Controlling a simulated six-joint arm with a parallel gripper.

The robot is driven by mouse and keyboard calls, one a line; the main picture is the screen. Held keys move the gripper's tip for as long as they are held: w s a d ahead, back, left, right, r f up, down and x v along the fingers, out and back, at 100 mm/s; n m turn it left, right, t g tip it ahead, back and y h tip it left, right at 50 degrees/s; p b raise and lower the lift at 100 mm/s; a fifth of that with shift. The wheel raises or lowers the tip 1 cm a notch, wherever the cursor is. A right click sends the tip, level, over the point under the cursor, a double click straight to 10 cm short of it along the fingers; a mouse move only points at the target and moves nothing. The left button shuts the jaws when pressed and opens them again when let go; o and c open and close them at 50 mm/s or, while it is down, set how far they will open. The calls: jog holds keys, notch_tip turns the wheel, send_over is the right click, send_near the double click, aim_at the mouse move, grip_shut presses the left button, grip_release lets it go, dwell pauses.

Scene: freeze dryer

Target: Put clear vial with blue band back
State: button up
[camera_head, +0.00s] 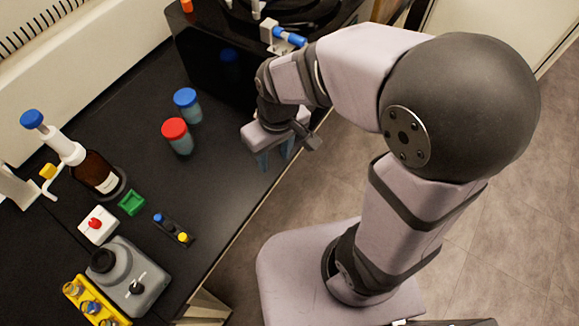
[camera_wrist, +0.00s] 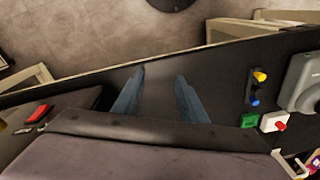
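My gripper (camera_head: 275,158) hangs near the front edge of the black bench, right of the red-capped tube. In the wrist view its two blue fingers (camera_wrist: 160,95) stand apart with nothing between them. A yellow rack (camera_head: 81,296) at the lower left holds several small vials; one with blue on it (camera_head: 90,306) sits in the middle, too small to make out a band. A small black holder (camera_head: 174,231) carries a blue-topped piece (camera_head: 158,218) and a yellow-topped piece (camera_head: 183,237); it also shows in the wrist view (camera_wrist: 250,88). I cannot tell for sure which is the clear vial.
A red-capped tube (camera_head: 178,137) and a blue-capped tube (camera_head: 187,106) stand left of my gripper. A grey device (camera_head: 128,278), a white red-button box (camera_head: 98,226), a green block (camera_head: 132,203) and a brown bottle (camera_head: 97,174) stand at left. Bench between is clear.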

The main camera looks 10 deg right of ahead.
jog(key=s+d+f+m, duration=0.1)
jog(key=s+d+m, duration=0.3)
jog(key=d, duration=0.6)
jog(key=shift+s+f+m+g+h, duration=0.2)
jog(key=shift+s+m+g+h, duration=0.15)
jog(key=shift+s, duration=0.55)
notch_tip(320, 180, down, 8)
jog(key=b, duration=0.8)
dwell(0.3)
